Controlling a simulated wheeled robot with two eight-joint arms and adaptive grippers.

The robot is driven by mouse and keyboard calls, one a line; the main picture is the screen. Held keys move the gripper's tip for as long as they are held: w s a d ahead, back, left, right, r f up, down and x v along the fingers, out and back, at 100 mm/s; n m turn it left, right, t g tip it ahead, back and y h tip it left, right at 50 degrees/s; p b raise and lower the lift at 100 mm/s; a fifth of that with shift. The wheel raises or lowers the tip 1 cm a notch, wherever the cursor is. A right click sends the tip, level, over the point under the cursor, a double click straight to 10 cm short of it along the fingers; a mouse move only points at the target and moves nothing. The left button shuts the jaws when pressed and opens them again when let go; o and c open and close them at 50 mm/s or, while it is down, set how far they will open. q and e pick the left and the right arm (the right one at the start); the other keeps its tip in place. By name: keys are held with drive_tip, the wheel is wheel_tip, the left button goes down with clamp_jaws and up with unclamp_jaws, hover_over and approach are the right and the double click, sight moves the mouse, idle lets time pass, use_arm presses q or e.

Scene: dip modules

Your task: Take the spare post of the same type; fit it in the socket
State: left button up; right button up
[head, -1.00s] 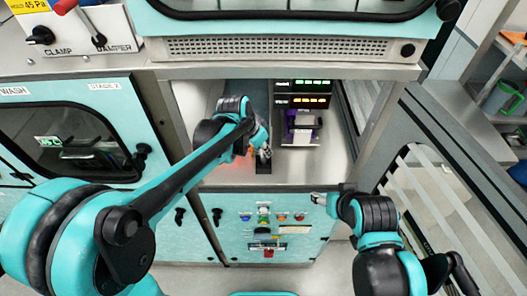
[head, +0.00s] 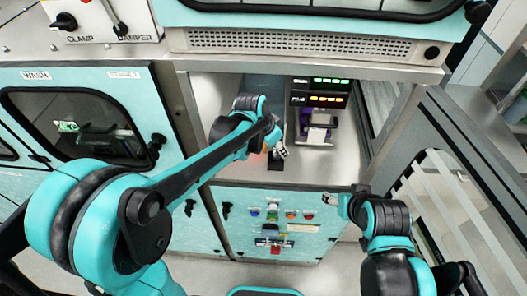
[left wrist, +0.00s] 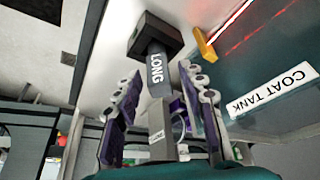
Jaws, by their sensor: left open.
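A grey post marked LONG (left wrist: 157,75) with a black block (left wrist: 155,36) at its far end shows in the left wrist view. My left gripper (left wrist: 157,88) is open, with its purple-padded fingers on either side of the post; I cannot tell whether they touch it. In the head view my left gripper (head: 281,151) is low in the open bay, just above a dark piece (head: 275,166) on the bay floor. The post itself is not clear there. My right gripper (head: 337,204) hangs in front of the bay's lower edge; its fingers are too small to read. I cannot make out a socket.
A purple and black device (head: 318,125) with lit displays stands right of my left gripper in the bay. A panel of coloured buttons (head: 290,215) is below. A COAT TANK label (left wrist: 272,90) and an orange-yellow block (left wrist: 204,44) lie right of the post.

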use_arm(q)
drive_tip(key=v, duration=0.6)
drive_tip(key=s+a+n+t+y, duration=0.3)
drive_tip(key=s+a+n, duration=0.6)
drive_tip(key=s+a, duration=0.7)
drive_tip(key=shift+s+f+t+p, duration=0.15)
drive_tip(key=shift+s+t+p, duration=0.15)
drive_tip(key=shift+s+t, duration=0.35)
drive_tip(key=shift+s+a, duration=0.1)
wheel_tip(320, 180, down, 18)
drive_tip(key=b, duration=1.8)
drive_tip(key=shift+f, duration=0.15)
